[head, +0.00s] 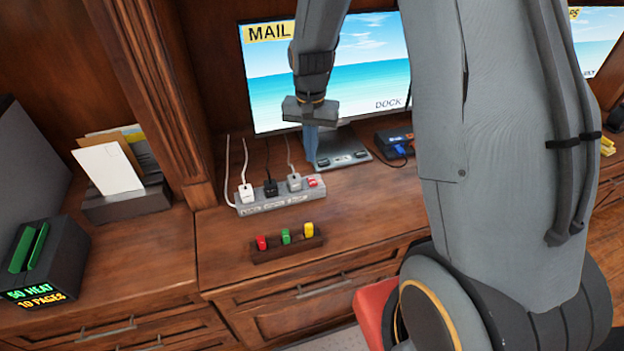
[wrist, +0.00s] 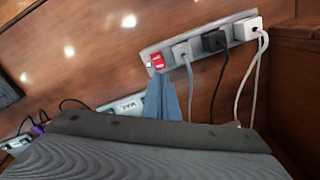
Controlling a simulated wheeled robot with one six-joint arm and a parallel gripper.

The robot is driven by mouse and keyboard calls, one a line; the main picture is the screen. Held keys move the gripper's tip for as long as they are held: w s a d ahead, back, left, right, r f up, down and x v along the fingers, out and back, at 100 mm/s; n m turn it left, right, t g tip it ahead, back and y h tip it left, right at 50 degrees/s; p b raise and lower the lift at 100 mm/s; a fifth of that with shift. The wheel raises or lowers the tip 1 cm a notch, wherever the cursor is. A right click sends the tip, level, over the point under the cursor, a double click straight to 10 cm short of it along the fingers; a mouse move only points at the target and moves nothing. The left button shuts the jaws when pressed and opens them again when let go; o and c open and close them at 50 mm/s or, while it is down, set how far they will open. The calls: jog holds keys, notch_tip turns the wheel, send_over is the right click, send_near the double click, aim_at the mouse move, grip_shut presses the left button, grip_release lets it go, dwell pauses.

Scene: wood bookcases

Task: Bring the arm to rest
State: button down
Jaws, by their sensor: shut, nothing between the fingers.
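My gripper (head: 311,163) hangs from my arm in front of the monitor, with its blue fingers pointing down and closed together, holding nothing. In the head view the fingertips show just behind the right end of the power strip (head: 262,203) and left of the dark dock (head: 343,152). In the wrist view the closed fingers (wrist: 163,92) point toward the strip's red switch (wrist: 157,61). I cannot tell how high the tips are above the desk. My large grey arm link hides part of the desk and monitor on the right.
The monitor (head: 400,60) reads MAIL and DOCK. White and black plugs with cords sit in the strip. A wood block (head: 268,253) holds red, green and yellow pegs in front. A letter holder (head: 130,203) and dark box (head: 60,255) stand left.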

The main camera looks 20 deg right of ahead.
jog(key=s+r+n, duration=0.3)
jog(key=s+r, duration=0.1)
jog(key=s, duration=0.4)
jog(key=s+r+n+t, duration=0.1)
jog(key=s+r+n, duration=0.2)
jog(key=s, duration=0.6)
jog(key=shift+r, duration=0.55)
jog(key=shift+s+a, duration=0.1)
